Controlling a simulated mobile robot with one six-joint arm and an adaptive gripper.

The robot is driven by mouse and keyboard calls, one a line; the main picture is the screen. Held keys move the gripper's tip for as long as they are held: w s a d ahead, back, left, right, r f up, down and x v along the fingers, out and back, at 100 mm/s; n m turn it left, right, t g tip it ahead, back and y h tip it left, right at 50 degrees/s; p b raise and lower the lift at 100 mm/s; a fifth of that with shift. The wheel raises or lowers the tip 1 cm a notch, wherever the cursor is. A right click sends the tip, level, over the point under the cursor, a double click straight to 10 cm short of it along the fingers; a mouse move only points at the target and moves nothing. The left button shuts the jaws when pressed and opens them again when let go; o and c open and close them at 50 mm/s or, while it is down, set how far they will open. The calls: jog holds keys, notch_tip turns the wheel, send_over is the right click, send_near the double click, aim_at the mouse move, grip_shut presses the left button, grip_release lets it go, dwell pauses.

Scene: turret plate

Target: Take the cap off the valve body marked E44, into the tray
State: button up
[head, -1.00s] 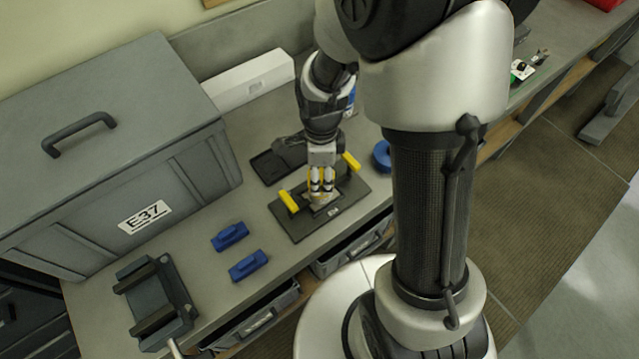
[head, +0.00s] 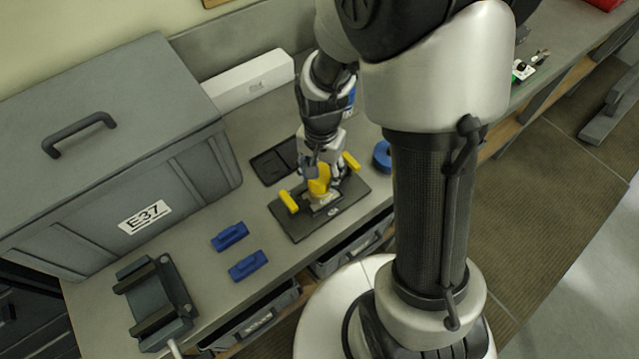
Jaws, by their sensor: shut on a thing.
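A dark turret plate (head: 298,230) with two yellow blocks, one at its left (head: 288,201) and one at its back right (head: 351,162), lies on the bench. A pale metal valve body (head: 324,202) stands at its middle. My gripper (head: 321,184) is over this body, fingers down, shut on a yellow cap (head: 318,181). The cap is at or just above the body; I cannot tell whether they touch. A small mark (head: 333,211) on the plate is too small to read, and no E44 is legible. A flat black tray (head: 268,167) lies behind the plate, partly hidden by my gripper.
A large grey case (head: 100,160) marked E37 stands at left. Two blue blocks (head: 230,236) (head: 248,265) and a dark cradle (head: 155,300) lie on the bench. A blue ring (head: 382,156) is right of the plate. A white box (head: 248,80) stands at the back.

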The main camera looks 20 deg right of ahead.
aim_at(321, 173)
jog(key=shift+r+p, duration=2.05)
jog(key=shift+r, duration=0.7)
